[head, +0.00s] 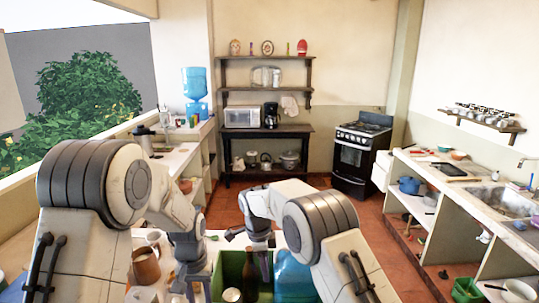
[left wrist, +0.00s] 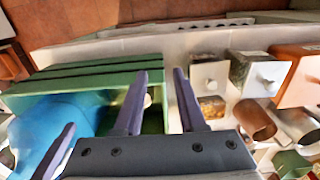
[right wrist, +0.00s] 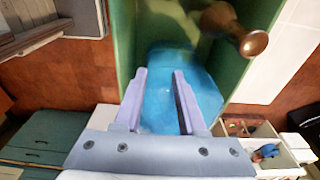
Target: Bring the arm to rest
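My left gripper (head: 196,287) hangs low over the table's left part, left of the green crate. In the left wrist view its fingers (left wrist: 159,75) are apart with nothing held between them; the crate's slatted side lies beyond. My right gripper (head: 258,243) is above the crate's back edge. In the right wrist view its fingers (right wrist: 159,72) are apart and empty, with the blue jug behind the gap. The right forearm hides part of the jug and crate in the head view.
The green crate (head: 229,262) holds a blue jug (head: 292,277), a brown bottle (head: 264,268) and a can (head: 232,295). A brown mug (head: 146,265) and lidded canisters (left wrist: 258,74) stand to its left.

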